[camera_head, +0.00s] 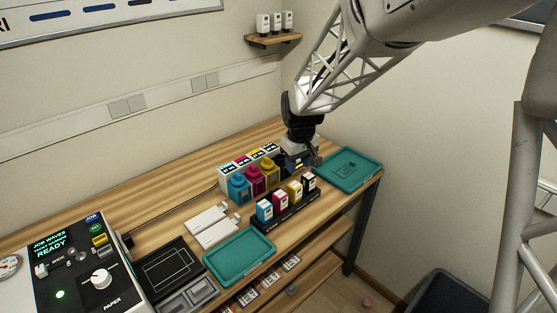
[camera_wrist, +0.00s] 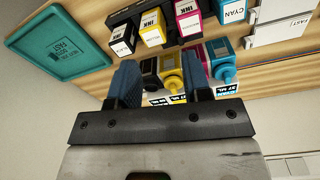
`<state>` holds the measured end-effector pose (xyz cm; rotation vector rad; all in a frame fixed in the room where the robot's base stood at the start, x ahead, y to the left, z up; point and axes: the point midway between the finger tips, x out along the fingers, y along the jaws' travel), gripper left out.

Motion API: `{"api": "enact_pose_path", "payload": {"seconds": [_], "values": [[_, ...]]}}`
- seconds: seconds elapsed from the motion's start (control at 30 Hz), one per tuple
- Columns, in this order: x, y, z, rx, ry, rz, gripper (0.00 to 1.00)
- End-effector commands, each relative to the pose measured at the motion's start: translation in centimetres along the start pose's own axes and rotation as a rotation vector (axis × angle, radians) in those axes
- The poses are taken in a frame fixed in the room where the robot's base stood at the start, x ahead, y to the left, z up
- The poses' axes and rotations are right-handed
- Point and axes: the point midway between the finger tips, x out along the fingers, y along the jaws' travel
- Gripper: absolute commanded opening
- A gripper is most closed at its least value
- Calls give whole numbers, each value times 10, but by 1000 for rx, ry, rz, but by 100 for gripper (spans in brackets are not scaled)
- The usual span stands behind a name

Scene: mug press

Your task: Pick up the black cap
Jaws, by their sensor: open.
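A black bottle with a black cap (camera_wrist: 150,82) stands at the end of a row of ink bottles, and in the wrist view it shows between my fingers, nearer the left one. The yellow bottle (camera_wrist: 170,68) also shows between the fingers. I cannot tell whether a finger touches the cap.
Magenta (camera_head: 256,180) and cyan (camera_head: 238,187) bottles continue the row, with white ink boxes (camera_head: 226,174) behind. A black rack (camera_head: 284,216) of ink cartridges stands in front. Teal trays lie right (camera_head: 350,169) and front (camera_head: 240,256). White blocks (camera_head: 212,226) lie left.

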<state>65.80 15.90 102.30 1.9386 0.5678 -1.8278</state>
Motion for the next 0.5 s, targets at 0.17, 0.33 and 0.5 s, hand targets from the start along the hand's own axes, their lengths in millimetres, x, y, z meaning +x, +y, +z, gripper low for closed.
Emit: {"api": "enact_pose_path", "payload": {"seconds": [0.17, 0.33, 0.5], "values": [[40, -8, -40, -71, -22, -10, 45], [75, -18, -73, -133, -37, -19, 45], [100, -25, -94, -176, -46, -24, 45]]}}
